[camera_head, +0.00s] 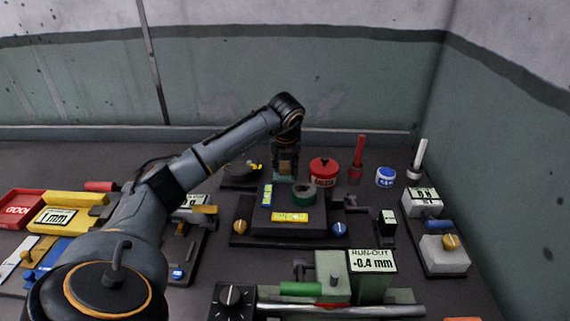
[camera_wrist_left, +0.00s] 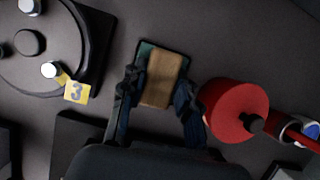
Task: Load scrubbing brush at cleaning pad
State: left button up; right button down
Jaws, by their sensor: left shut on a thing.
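The scrubbing brush, a tan wooden block (camera_wrist_left: 163,78), sits between the two fingers of my left gripper (camera_wrist_left: 158,98) in the left wrist view. The gripper is shut on its sides. The cleaning pad, a dark teal rectangle with a black rim (camera_wrist_left: 147,47), shows under and beside the brush. Whether the brush touches the pad cannot be told. In the head view my left gripper (camera_head: 285,165) points down at the back of the bench, with the brush and pad mostly hidden. My right gripper is not in view.
A red can with a black knob (camera_head: 323,170) stands close right of the gripper. A round dark device with a yellow "3" tag (camera_wrist_left: 77,92) is left. A black levelling plate (camera_head: 262,222) lies in front. A blue-and-white jar (camera_head: 385,177) stands farther right.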

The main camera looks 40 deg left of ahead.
aim_at(285, 163)
pick_arm(q)
jog(key=shift+r+p, duration=2.45)
jog(key=shift+r, duration=1.05)
